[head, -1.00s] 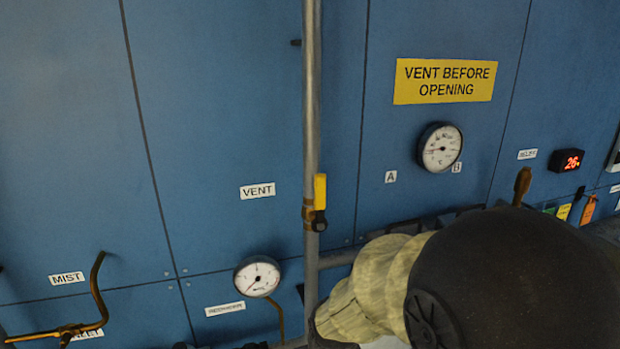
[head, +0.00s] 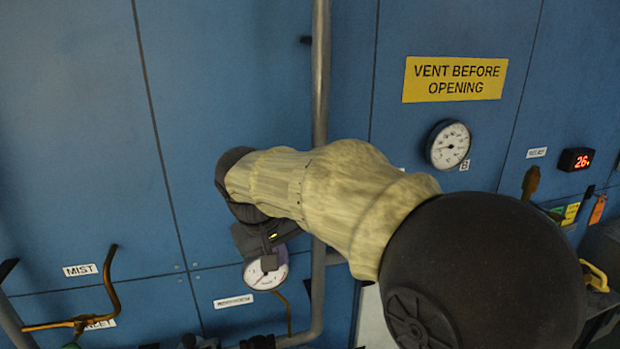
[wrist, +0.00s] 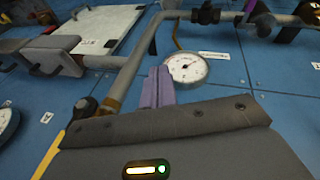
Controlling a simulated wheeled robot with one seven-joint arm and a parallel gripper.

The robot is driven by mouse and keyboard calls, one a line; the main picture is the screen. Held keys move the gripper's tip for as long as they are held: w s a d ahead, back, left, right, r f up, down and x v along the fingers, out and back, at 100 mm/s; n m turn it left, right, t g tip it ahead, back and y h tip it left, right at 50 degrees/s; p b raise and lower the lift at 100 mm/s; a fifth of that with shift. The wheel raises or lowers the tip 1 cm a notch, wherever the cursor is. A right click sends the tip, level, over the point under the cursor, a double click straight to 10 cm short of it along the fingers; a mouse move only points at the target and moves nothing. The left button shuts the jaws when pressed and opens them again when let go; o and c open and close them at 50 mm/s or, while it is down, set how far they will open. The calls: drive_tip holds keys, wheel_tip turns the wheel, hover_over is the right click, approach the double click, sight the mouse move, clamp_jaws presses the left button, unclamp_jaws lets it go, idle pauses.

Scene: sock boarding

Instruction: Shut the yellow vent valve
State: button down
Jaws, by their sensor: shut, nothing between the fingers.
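The yellow vent valve is hidden behind my arm in the head view. In the wrist view its yellow handle (wrist: 49,153) shows at the lower left, beside a black knob (wrist: 85,106) and a brass body (wrist: 113,104) on the grey pipe. The handle lies roughly along the pipe's line. My gripper (head: 269,264) is left of the vertical pipe in the head view, in front of the lower gauge. In the wrist view my gripper (wrist: 160,73) is shut and empty, with its fingers on the other side of the pipe from the handle, apart from it.
The vertical grey pipe (head: 320,80) runs up the blue panel. The lower gauge (head: 266,276) and a bent brass lever (head: 108,285) by the MIST label (head: 80,270) stand out from the panel. A round gauge (head: 448,145) is at right. The upper left panel is clear.

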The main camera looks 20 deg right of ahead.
wheel_tip(320, 180, up, 21)
drive_tip(key=s+a+m+t+h, duration=0.1)
drive_tip(key=a+m+h, duration=0.1)
drive_tip(key=m, duration=0.1)
drive_tip(key=shift+s+a+f+h+p, duration=0.15)
drive_tip(key=shift+s+h+p, duration=0.1)
drive_tip(key=shift+h+p, duration=0.15)
drive_tip(key=w+d+f+p, duration=0.2)
drive_tip(key=w+d+f, duration=0.1)
drive_tip(key=d+f, duration=0.5)
drive_tip(key=shift+w+d, duration=0.35)
drive_tip(key=shift+w, duration=0.05)
drive_tip(key=shift+d, duration=0.15)
